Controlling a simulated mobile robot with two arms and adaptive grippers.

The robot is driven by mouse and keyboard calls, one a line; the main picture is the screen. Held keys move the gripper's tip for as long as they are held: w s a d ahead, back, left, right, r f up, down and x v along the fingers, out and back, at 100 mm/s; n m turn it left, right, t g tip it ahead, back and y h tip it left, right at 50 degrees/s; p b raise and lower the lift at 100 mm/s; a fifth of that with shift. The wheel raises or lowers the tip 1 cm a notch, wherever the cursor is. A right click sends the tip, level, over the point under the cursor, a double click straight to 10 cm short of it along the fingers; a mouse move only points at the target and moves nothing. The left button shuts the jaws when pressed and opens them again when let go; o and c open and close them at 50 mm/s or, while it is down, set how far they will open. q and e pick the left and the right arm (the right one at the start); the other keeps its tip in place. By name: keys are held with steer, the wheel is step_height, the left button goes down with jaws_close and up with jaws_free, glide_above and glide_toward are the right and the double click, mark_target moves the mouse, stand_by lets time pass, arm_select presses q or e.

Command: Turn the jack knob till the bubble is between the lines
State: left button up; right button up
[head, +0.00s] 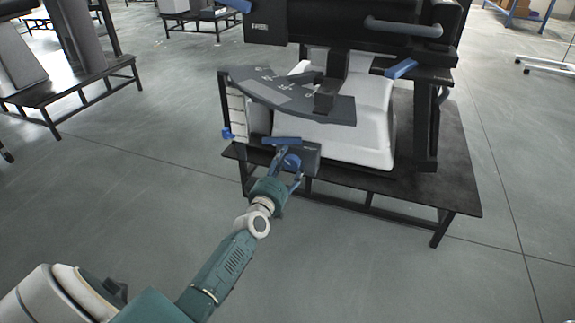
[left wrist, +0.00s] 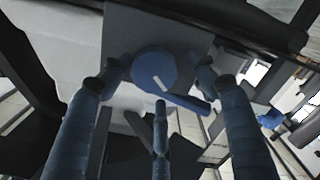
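The blue jack knob (head: 290,162) is on the front of a dark box (head: 309,158) at the near left edge of the black stand. In the left wrist view the round knob (left wrist: 154,70) has a white mark and a blue arm pointing down right. My left gripper (head: 286,172) is at the knob; its fingers (left wrist: 158,80) are spread left and right of it and one is below. They look open, and contact cannot be told. A blue bar (head: 282,141) lies above the knob. No bubble or lines can be made out. My right gripper is not in view.
The black stand (head: 450,175) carries a white block (head: 350,140) and a dark curved plate (head: 300,94) with white marks. Other blue handles show at left (head: 228,134) and right (head: 400,68). The grey floor in front is clear.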

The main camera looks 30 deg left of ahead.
arm_select(q)
steer(key=shift+d+f, duration=0.1)
steer(key=shift+s, duration=0.1)
steer(key=shift+s+d+f, duration=0.1)
steer(key=shift+s+d, duration=0.1)
steer(key=shift+s, duration=0.1)
steer(key=v, duration=1.1)
steer(key=shift+a, duration=0.2)
